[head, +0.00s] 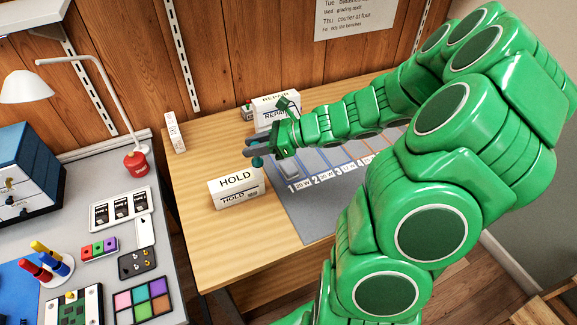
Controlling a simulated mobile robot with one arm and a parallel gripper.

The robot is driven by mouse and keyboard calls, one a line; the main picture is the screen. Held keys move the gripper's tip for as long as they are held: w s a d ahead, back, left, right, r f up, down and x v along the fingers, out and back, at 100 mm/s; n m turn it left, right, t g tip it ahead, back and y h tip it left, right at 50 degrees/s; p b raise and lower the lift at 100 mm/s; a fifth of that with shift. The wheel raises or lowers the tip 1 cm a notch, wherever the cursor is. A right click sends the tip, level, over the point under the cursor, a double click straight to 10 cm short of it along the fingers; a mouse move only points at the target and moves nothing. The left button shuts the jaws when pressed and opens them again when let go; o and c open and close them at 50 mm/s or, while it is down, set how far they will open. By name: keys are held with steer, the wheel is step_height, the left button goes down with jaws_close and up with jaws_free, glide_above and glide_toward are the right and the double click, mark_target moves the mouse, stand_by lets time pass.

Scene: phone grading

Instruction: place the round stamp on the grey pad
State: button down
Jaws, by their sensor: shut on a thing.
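My gripper (258,146) reaches in from the right and is shut on a small teal thing, which looks like the round stamp (258,162). The stamp hangs below the fingers, close behind the HOLD box (236,190) in the picture. I cannot tell its exact height above the table. A grey mat (305,222) with numbered lanes lies to the right on the wooden table; my arm covers much of it. I cannot pick out a separate grey pad with certainty.
A REPAIR box (276,108) stands behind my gripper. A small white upright sign (175,131) stands at the table's back left. The wooden table (205,165) is clear at left. A grey desk with a lamp (90,65), trays and tools adjoins on the left.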

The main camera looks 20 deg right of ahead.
steer(key=s+d+r, duration=0.1)
steer(key=s+d, duration=0.6)
steer(key=d, duration=0.1)
glide_above(288, 166)
steer(key=shift+f, duration=6.4)
steer(key=shift+f, duration=0.2)
steer(key=c, duration=0.8)
jaws_free()
steer(key=shift+c, duration=0.2)
